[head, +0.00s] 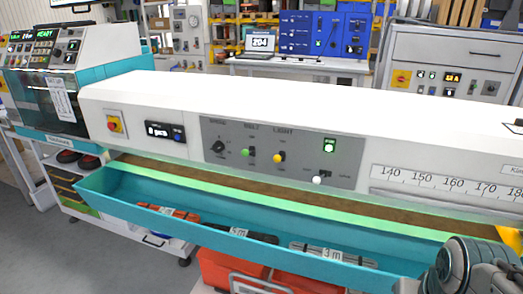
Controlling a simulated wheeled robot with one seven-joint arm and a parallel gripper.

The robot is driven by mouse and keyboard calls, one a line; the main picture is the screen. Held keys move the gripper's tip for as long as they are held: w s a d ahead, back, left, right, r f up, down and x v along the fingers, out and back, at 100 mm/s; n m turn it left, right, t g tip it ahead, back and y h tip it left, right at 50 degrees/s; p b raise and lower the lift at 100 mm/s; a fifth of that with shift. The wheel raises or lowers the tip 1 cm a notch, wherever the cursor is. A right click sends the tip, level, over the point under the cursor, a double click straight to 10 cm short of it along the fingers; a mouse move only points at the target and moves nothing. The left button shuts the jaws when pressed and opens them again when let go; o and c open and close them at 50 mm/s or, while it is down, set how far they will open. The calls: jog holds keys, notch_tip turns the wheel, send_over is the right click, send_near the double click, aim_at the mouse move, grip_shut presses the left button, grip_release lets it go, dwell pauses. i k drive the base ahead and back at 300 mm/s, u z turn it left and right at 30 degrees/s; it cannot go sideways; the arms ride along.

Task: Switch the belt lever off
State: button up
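The belt lever, a small lever with a green knob (249,156), sits under a label that seems to read BELT on the grey control panel (300,178) of the long white machine. Its small position marks are too fine to read. A yellow-knobbed lever (279,156) under LIGHT is just right of it. A black rotary knob (218,147) is to its left. A lever with a white knob (318,179) is lower right, below a lit green indicator (329,145). Part of my grey arm shows at the bottom right, apart from the panel; its gripper fingers are not visible.
A teal trough (240,243) runs along the machine's front below the panel, with bundled goods inside. A ruler scale (450,184) is right. Red crates (222,271) stand underneath.

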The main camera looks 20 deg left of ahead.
aim_at(245, 153)
jog(key=k, duration=1.35)
jog(key=u, duration=0.5)
jog(key=i, duration=0.55)
jog(key=u, duration=0.8)
jog(key=i, duration=0.7)
jog(key=z, duration=0.35)
jog(key=i, duration=1)
jog(key=z, duration=0.9)
